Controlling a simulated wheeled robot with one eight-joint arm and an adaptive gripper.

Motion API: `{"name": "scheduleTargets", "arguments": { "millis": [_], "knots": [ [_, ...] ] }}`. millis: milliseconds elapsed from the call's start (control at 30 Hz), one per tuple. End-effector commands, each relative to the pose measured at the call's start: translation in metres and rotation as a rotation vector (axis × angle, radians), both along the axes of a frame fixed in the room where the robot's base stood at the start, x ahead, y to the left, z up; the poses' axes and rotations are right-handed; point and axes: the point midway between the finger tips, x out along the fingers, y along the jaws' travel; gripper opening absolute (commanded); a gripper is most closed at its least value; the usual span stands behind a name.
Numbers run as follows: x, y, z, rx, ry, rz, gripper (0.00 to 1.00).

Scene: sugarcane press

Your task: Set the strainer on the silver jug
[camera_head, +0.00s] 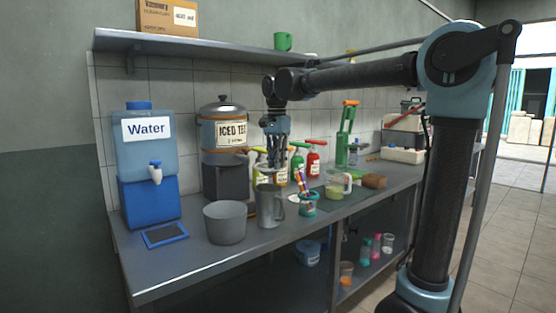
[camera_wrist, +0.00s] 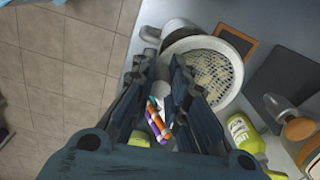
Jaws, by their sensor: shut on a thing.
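The silver jug (camera_head: 269,207) stands upright on the counter, its handle at the right. My gripper (camera_head: 273,164) points down above the jug. The strainer (camera_wrist: 208,74), a wide pale rim with a yellowish mesh, fills the upper middle of the wrist view, at the tips of my gripper (camera_wrist: 162,70). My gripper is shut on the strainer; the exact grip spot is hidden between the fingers. A grey vessel edge shows past the strainer's rim in the wrist view; I cannot tell whether the strainer touches the jug.
A wide grey pot (camera_head: 226,222) stands left of the jug. A cup with colourful utensils (camera_head: 307,204) and a measuring jug (camera_head: 337,186) stand to the right. Several bottles (camera_head: 314,158) and the iced tea dispenser (camera_head: 222,130) are behind. The counter's front strip is clear.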

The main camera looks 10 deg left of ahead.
Motion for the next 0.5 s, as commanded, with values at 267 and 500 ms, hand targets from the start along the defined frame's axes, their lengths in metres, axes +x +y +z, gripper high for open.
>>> {"name": "scheduleTargets", "arguments": {
  "millis": [267, 500],
  "knots": [
    [-0.001, 0.001, -0.018, 0.0, 0.0, 0.002, 0.0],
    [-0.001, 0.001, -0.033, 0.0, 0.0, 0.002, 0.0]
  ]
}}
